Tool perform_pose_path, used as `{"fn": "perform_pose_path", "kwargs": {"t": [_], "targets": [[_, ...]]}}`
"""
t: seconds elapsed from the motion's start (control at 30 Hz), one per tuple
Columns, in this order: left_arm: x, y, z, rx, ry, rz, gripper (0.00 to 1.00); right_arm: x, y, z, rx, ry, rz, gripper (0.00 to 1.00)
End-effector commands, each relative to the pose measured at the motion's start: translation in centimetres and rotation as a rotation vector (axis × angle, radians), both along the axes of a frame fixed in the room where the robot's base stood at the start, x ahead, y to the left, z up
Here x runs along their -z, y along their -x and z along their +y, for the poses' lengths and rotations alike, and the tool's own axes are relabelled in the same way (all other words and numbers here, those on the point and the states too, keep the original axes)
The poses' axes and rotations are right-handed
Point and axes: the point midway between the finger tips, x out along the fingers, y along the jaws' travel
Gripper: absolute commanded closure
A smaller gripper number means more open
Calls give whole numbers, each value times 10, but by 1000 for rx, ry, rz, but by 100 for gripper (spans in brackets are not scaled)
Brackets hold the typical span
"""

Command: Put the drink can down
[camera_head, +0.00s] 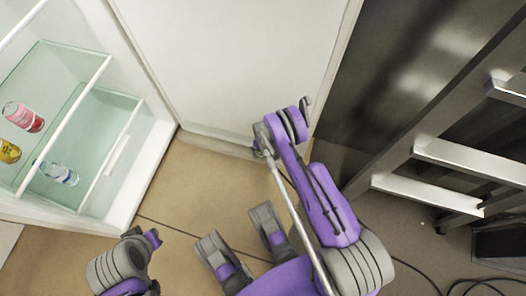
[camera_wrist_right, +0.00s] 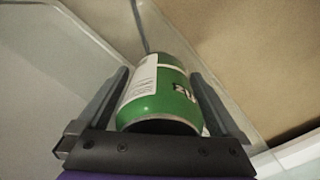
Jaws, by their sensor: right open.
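A green drink can (camera_wrist_right: 160,95) with a white label panel shows in the right wrist view, between the two fingers of my right gripper (camera_wrist_right: 162,100). The gripper is open, with a finger on each side of the can. Whether either finger touches the can is hard to tell. What lies under the can is hidden. In the head view I cannot make out the green can or the right gripper's fingers. My left gripper cannot be made out in the head view.
An open fridge (camera_head: 145,165) on the left has clear shelves with a pink can (camera_head: 23,116), a yellow can (camera_head: 9,150) and a clear bottle (camera_head: 58,172). A white door panel (camera_head: 235,60) is at the top. A metal rack (camera_head: 470,160) and loose cables are on the right.

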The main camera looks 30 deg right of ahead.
Motion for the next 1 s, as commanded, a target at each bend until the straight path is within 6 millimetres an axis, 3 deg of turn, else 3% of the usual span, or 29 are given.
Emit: {"fn": "perform_pose_path", "kwargs": {"t": [0.17, 0.5, 0.83, 1.0], "targets": [[-4, 1, 0, 0, 0, 1, 100, -25, 0, 0, 0, 0, 0, 0], [-18, 4, 0, 0, 0, 1, 100, -97, 0, 0, 0, 0, 0, 0], [-23, 4, 0, 0, 0, 0, 100, -136, -3, 2, -3, 1, -7, 0], [-23, 4, 0, 0, 0, 0, 100, -196, -12, 12, -14, 7, -38, 0]]}}
